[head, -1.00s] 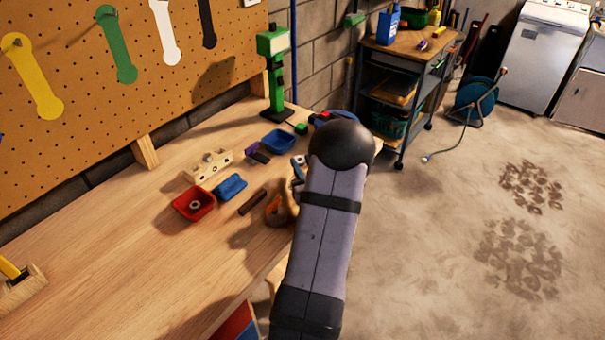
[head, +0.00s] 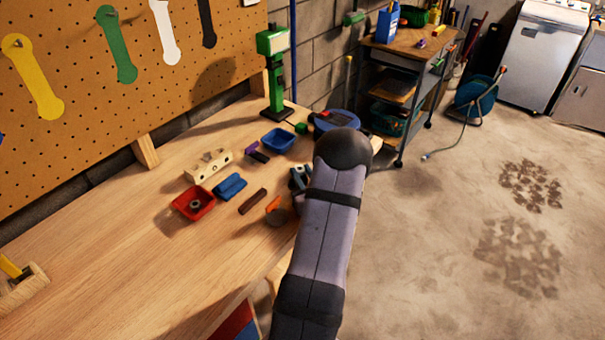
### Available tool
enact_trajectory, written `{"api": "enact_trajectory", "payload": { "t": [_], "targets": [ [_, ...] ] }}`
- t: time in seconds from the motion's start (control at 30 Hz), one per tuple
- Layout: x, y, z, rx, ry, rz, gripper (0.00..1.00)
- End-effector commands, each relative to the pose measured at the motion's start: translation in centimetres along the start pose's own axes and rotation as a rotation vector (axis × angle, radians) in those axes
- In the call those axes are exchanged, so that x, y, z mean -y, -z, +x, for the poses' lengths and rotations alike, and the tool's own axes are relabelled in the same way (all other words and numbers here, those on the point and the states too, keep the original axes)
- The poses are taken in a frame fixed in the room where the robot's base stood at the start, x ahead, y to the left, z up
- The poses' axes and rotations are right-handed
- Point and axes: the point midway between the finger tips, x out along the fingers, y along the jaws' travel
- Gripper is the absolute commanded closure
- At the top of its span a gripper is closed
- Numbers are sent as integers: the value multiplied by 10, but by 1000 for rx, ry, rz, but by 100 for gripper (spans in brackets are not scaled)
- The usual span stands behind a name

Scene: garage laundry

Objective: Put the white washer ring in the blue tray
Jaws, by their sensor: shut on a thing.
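The blue tray (head: 279,140) stands on the workbench behind and left of my gripper, and looks empty. My gripper (head: 298,178) is low over the bench near its right edge, partly hidden behind my arm. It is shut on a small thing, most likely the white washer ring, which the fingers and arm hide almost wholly. The tray is apart from my gripper.
A red tray (head: 193,203) with a grey ring in it, a blue block (head: 230,187), a brown bar (head: 253,201) and an orange piece (head: 273,204) lie to the left. A wooden block (head: 208,166) and a green stand (head: 275,75) are farther back.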

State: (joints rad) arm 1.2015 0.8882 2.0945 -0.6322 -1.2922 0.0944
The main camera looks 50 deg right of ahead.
Motion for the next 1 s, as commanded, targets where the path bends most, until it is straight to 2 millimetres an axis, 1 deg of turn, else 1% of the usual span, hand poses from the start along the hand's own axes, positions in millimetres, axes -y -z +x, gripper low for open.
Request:
{"api": "enact_trajectory", "payload": {
  "t": [0.13, 0.17, 0.2, 0.23, 0.67, 0.77, 1.0],
  "targets": [
    [0, -6, 1, 0, 0, 0, 99],
    [0, -4, 1, 0, 0, 0, 68],
    [0, -4, 0, 0, 0, 0, 58],
    [0, -4, 0, 1, 0, 0, 56],
    [0, -2, 0, 1, 0, 0, 56],
    [-1, -5, -9, 2, -2, 0, 56],
    [-3, -6, -42, 0, -4, 0, 56]
  ]
}}
